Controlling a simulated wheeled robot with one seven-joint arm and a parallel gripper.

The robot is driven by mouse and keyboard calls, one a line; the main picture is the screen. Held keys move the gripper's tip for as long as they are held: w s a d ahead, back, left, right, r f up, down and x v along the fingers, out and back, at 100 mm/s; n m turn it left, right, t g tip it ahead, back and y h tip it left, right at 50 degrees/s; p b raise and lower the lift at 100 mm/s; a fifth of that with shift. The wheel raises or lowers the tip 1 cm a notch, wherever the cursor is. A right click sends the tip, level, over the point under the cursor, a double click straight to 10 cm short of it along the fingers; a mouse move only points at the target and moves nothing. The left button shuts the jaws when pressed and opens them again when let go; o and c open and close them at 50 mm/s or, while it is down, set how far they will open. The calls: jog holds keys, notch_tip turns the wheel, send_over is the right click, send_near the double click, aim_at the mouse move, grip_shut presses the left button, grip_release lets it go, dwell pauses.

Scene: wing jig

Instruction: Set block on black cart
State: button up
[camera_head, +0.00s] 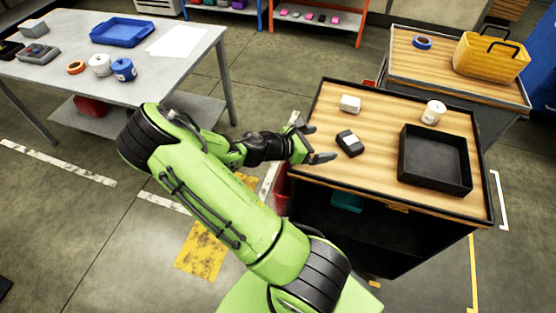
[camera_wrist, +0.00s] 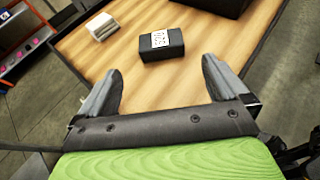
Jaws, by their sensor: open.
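The black cart (camera_head: 380,112) has a wood-coloured top with a dark rim. A small dark block with a white label (camera_head: 350,144) lies on it near the left side; it also shows in the wrist view (camera_wrist: 163,46). A small white block (camera_head: 350,103) lies behind it on the top, and is at upper left in the wrist view (camera_wrist: 102,27). My gripper (camera_head: 323,143) is open and empty at the cart's left edge. In the wrist view its spread fingers (camera_wrist: 162,66) point toward the dark block, which is beyond the fingertips and apart from them.
A black tray (camera_head: 435,160) and a white roll (camera_head: 433,112) stand on the cart's right part. A second cart (camera_head: 450,75) behind holds a yellow basket (camera_head: 491,57). A grey table (camera_head: 165,68) with a blue tray (camera_head: 122,32) stands at left.

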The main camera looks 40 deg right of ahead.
jog(key=w+a+r+m+t+y, duration=0.1)
jog(key=a+r+m+t+y, duration=0.3)
jog(key=a, duration=0.5)
jog(key=w+a+r+m+t+y, duration=0.1)
jog(key=w+a+r+m+y, duration=0.1)
jog(key=a+m+y, duration=0.55)
jog(key=s+a+r+m+t, duration=0.1)
jog(key=s+a+r+t, duration=0.1)
jog(key=s+a+r, duration=0.2)
jog(key=s+a+r+m+t+y, duration=0.1)
jog(key=s+a+r+t, duration=0.1)
jog(key=s+a+r, duration=0.3)
jog(key=a+r, duration=0.3)
jog(key=a, duration=0.1)
jog(key=shift+a+m+t, duration=0.35)
jog(key=shift+t, duration=0.05)
jog(key=shift+s, duration=0.1)
